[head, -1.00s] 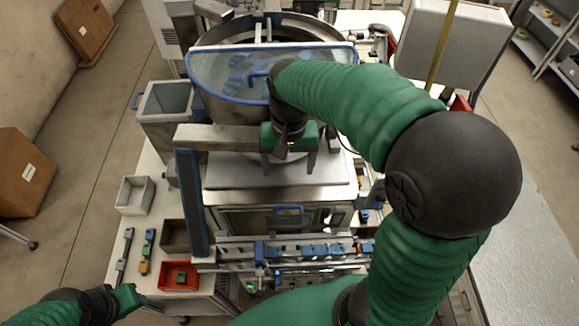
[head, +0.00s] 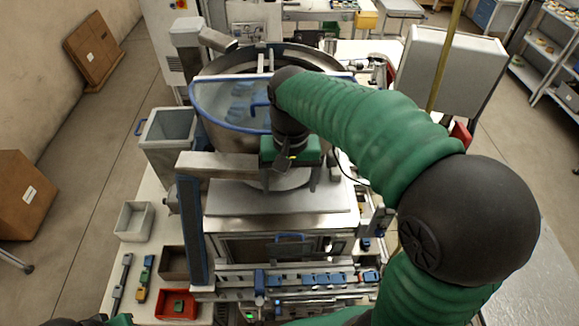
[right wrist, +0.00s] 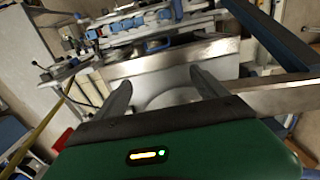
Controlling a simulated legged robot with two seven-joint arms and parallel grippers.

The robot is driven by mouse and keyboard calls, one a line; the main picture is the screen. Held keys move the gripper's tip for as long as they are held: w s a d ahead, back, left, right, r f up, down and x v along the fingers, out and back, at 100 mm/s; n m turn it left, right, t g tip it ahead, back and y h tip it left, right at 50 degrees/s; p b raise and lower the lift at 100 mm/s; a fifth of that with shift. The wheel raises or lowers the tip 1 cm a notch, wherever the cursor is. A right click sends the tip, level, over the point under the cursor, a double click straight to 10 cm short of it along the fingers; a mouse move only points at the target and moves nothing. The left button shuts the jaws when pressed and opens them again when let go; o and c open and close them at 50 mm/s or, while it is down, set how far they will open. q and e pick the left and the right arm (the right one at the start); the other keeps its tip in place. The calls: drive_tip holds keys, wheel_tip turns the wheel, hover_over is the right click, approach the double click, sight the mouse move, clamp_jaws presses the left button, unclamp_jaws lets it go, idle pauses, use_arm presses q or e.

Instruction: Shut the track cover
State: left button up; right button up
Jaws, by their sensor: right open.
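A clear panel with a blue handle (head: 290,238), which looks like the track cover, stands upright behind the track (head: 315,280) at the machine's front. The track carries several blue pieces. The handle also shows in the right wrist view (right wrist: 157,47), beyond my fingers. My right gripper (head: 290,180) is open and empty, above the grey metal top behind the panel, apart from the handle. Its two fingers are spread in the right wrist view (right wrist: 162,80). Only a sliver of my left gripper (head: 120,319) shows at the bottom left edge; its fingers are hidden.
A round metal bowl with a blue-rimmed clear lid (head: 228,105) stands behind my right gripper. A dark post with blue edging (head: 190,225) rises left of the panel. A red bin (head: 177,304) and a grey bin (head: 133,220) sit on the left bench.

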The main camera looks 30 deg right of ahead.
wheel_tip(320, 180, up, 16)
drive_tip(key=shift+r, duration=0.2)
drive_tip(key=shift+s, duration=0.1)
drive_tip(key=shift+c, duration=0.4)
